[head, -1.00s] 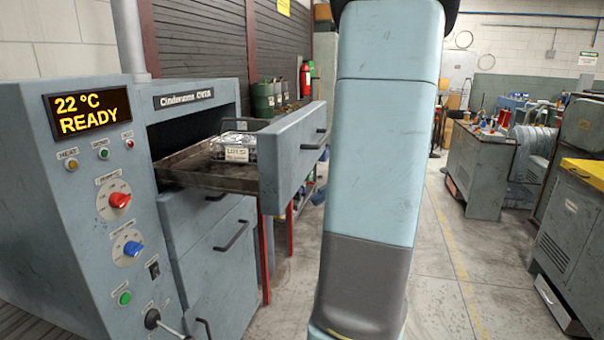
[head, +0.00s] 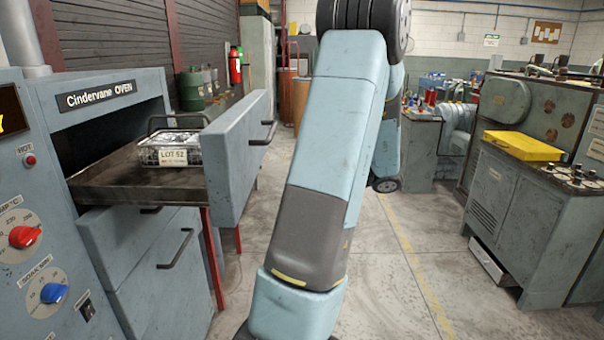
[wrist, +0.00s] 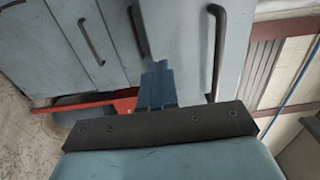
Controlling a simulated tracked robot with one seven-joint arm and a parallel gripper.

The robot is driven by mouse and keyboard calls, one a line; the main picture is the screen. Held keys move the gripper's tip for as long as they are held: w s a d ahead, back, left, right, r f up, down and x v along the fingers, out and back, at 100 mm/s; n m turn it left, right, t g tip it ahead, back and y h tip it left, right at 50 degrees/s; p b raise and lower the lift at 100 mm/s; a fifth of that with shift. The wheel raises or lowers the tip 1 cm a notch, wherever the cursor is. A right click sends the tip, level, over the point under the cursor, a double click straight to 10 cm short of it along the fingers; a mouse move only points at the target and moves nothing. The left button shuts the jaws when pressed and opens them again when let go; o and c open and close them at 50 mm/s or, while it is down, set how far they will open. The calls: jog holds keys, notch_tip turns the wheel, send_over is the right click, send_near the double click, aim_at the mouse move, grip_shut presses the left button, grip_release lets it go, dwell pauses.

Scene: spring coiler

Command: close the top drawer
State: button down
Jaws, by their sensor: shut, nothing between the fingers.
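The top drawer (head: 232,150) of the blue-grey oven stands pulled out, its front panel well clear of the oven body. A wire basket (head: 172,152) labelled LOT 52 sits in it. The drawer's dark bar handle (head: 264,133) is on the panel's outer face. In the wrist view, the top drawer's front (wrist: 180,30) and its handle (wrist: 217,50) lie beyond my gripper (wrist: 157,72). My gripper's blue fingers are shut and empty, left of that handle in the picture. I cannot tell whether they touch the panel. The gripper is not visible in the head view.
The lower drawers (head: 150,260) look shut, with bar handles sticking out. A red stand leg (head: 212,265) rises beside them. A bench with a yellow item (head: 522,146) stands at the right. The floor (head: 400,260) between is clear.

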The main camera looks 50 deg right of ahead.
aim_at(254, 173)
jog(key=x, duration=1.1)
jog(key=shift+w+a, duration=0.15)
jog(key=shift+a, duration=0.05)
